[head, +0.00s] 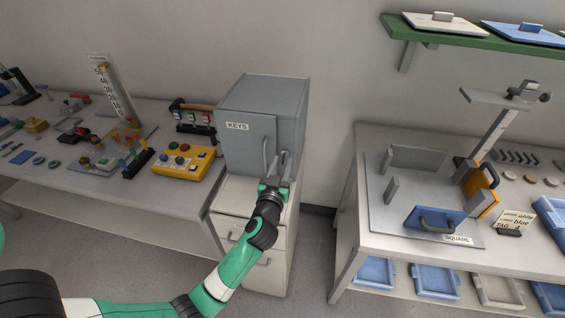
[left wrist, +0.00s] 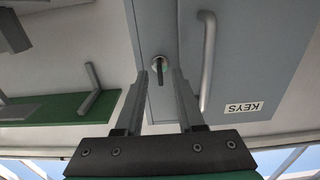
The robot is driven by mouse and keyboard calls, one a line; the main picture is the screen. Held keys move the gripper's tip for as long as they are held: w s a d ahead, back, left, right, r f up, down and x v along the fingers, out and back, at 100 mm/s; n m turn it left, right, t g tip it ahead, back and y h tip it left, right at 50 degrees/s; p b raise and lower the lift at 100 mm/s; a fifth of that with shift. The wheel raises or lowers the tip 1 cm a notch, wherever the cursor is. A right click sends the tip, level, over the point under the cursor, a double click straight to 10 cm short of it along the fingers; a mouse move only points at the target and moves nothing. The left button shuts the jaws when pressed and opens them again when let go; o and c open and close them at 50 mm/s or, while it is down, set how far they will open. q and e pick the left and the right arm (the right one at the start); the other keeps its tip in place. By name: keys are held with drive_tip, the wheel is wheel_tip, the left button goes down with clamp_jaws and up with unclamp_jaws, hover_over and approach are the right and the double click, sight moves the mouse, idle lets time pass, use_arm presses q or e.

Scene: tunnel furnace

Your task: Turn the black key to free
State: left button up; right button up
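The grey KEYS cabinet (head: 262,122) stands on a white drawer unit, with its door facing me. A small round lock with a dark key (left wrist: 160,65) in it shows in the left wrist view, beside the door handle (left wrist: 208,60). My left gripper (head: 277,166) is in front of the cabinet's lower door and hides the lock in the head view. In the left wrist view its two fingers (left wrist: 167,77) are apart, pointing at the lock, with the key seen between their tips. I cannot tell if they touch it. My right gripper is not in view.
The drawer unit (head: 256,215) is below the cabinet. A left bench holds a yellow button box (head: 184,163) and several small parts. A right table holds a grey plate (head: 395,222) with a blue handled piece (head: 436,219). A green shelf (head: 470,38) hangs above it.

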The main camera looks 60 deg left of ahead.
use_arm(q)
drive_tip(key=shift+w+a, duration=0.35)
drive_tip(key=shift+a, duration=0.15)
clamp_jaws()
drive_tip(key=shift+m, duration=0.4)
drive_tip(key=m, duration=0.3)
drive_tip(key=shift+m, duration=0.3)
drive_tip(key=m+p, duration=0.1)
drive_tip(key=m, duration=0.3)
drive_tip(key=shift+d+m+p, duration=0.1)
drive_tip(key=shift+m+p, duration=0.2)
drive_tip(key=m+p, duration=0.1)
drive_tip(key=m, duration=0.3)
drive_tip(key=shift+w, duration=0.1)
drive_tip(key=shift+f+m+p, duration=0.1)
drive_tip(key=shift+m+p, duration=0.75)
drive_tip(key=shift+m, duration=1.65)
